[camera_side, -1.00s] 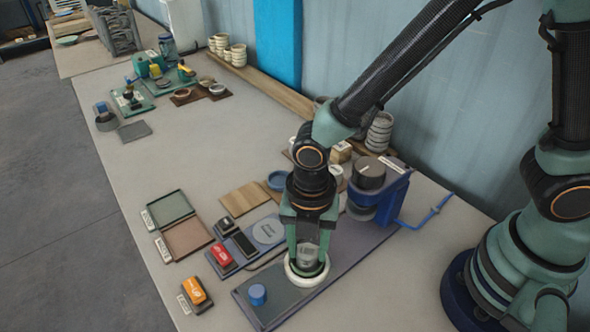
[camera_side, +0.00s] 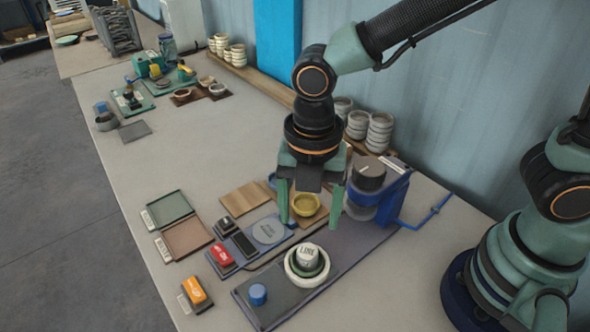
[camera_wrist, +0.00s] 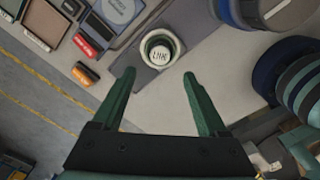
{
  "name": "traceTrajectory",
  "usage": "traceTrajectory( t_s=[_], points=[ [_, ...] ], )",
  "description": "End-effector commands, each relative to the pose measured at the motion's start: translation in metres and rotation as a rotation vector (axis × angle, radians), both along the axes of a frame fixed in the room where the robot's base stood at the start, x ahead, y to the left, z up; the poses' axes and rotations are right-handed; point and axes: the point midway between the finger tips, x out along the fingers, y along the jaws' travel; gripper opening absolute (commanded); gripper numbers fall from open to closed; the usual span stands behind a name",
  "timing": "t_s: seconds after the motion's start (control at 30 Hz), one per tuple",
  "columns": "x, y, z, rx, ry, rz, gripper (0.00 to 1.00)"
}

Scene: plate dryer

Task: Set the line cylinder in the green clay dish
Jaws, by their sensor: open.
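The line cylinder (camera_side: 306,255) is pale grey with "LINE" on its top. It stands upright inside a round dish with a green inner part (camera_side: 321,270) and a pale outer ring (camera_side: 292,277), on the dark slab at the front. In the wrist view the cylinder (camera_wrist: 159,55) stands within the pale ring (camera_wrist: 144,42), ahead of the fingertips. My gripper (camera_side: 311,222) is open and empty, raised above and behind the dish, its green fingers apart. The wrist view also shows my gripper (camera_wrist: 158,76) with nothing between its fingers.
A yellow bowl (camera_side: 305,205) is behind my fingers. A blue machine (camera_side: 385,203) stands to the right. Red (camera_side: 221,254) and orange (camera_side: 194,290) blocks lie to the left.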

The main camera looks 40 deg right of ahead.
Motion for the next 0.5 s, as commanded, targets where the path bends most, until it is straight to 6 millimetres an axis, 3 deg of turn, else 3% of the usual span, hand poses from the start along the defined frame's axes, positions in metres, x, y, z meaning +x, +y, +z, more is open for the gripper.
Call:
traceTrajectory(
  t_s=[0.1,0.33,0.5],
  points=[
    [0.0,0.0,0.019,0.003,-0.003,0.0,0.76],
    [0.002,-0.004,0.035,0.007,-0.009,-0.043,0.76],
    [0.017,-0.038,0.053,0.061,-0.065,-0.396,0.76]
  ],
)
